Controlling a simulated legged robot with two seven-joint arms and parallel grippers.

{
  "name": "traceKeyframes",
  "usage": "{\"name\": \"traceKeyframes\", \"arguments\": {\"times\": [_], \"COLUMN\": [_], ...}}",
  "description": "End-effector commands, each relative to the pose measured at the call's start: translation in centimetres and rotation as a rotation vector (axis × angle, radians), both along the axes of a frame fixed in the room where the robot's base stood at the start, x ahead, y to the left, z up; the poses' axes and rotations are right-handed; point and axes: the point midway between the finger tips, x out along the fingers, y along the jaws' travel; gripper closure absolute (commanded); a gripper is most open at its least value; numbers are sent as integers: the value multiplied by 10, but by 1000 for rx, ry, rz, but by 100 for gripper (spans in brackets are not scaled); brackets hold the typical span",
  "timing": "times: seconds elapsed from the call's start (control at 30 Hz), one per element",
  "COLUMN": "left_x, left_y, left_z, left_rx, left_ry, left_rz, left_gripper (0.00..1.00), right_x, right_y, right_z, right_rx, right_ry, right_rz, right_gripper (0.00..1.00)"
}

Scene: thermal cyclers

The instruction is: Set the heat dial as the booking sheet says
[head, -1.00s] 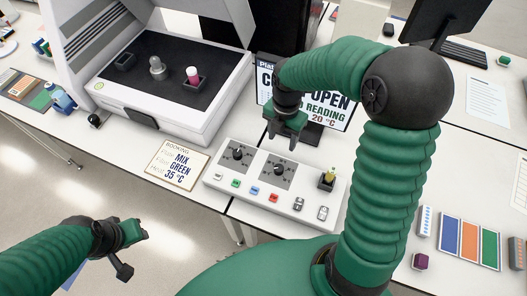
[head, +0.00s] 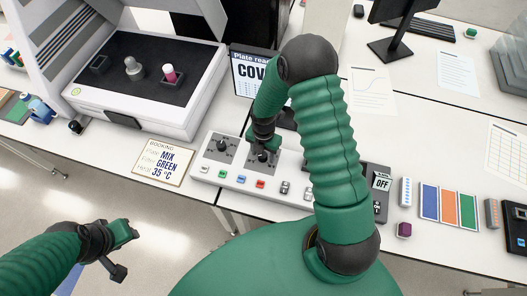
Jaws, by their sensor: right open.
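The booking sheet (head: 163,163) lies on the white table and reads MIX, GREEN, 35 °C. To its right is the white control panel (head: 207,172) with two dials on dark scale plates. The left dial (head: 222,147) is uncovered; its scale is too small to read. The right dial (head: 262,158) is largely hidden by my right gripper (head: 263,152), which points down over it with jaws open; I cannot tell whether the fingers touch it. I cannot read which dial is for heat. My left gripper (head: 122,240) is low at the left, away from the panel; its jaw state is unclear.
Coloured buttons and switches line the panel's front; my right arm hides its right part. A grey instrument (head: 150,80) with a pink-topped item (head: 170,73) stands behind left. A display sign (head: 252,72) stands behind the panel. Coloured cards (head: 448,205) lie at right.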

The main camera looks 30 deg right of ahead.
Motion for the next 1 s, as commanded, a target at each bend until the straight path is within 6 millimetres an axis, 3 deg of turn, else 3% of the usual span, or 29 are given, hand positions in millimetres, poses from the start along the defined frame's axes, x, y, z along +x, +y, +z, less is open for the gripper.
{"name": "traceKeyframes", "arguments": {"times": [0.13,0.53,1.0], "left_x": [0,0,0], "left_y": [0,0,0], "left_z": [0,0,-1], "left_rx": [0,0,0], "left_ry": [0,0,0], "left_rz": [0,0,0], "left_gripper": [64,64,64], "right_x": [1,1,3], "right_y": [0,0,-2], "right_z": [0,0,1], "right_rx": [0,1,-1], "right_ry": [0,-2,-5], "right_rz": [0,0,-70], "right_gripper": [46,98,100]}}
